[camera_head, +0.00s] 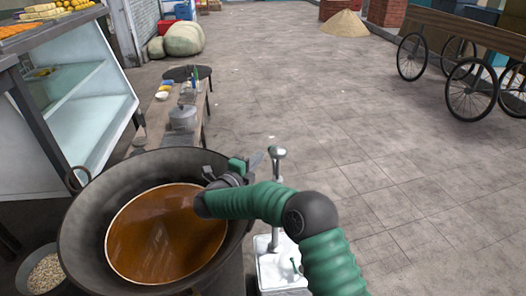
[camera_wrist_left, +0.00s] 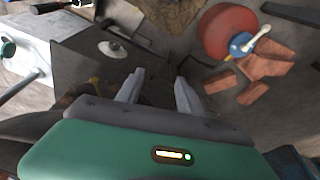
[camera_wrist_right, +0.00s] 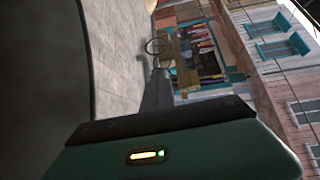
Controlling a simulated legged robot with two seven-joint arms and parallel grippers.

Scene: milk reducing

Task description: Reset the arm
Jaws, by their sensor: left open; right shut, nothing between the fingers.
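My right arm crosses the near right of the head view, and its wrist bends back over the right rim of a large dark wok (camera_head: 80,235) holding brown liquid (camera_head: 165,235). My right gripper (camera_head: 258,160) is at the wok's far right rim, beside a silver post (camera_head: 277,185). Its fingers are together and empty in the right wrist view (camera_wrist_right: 156,78). My left gripper (camera_wrist_left: 160,78) is open and empty in the left wrist view, above the ground. The left arm is not in the head view.
A wooden table (camera_head: 200,108) with a lidded pot (camera_head: 183,118) stands beyond the wok. A glass food stall (camera_head: 75,100) is at the left, a wheeled cart (camera_head: 465,40) at the far right. In the left wrist view, bricks (camera_wrist_left: 265,65) lie right. Paved floor (camera_head: 400,160) is open.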

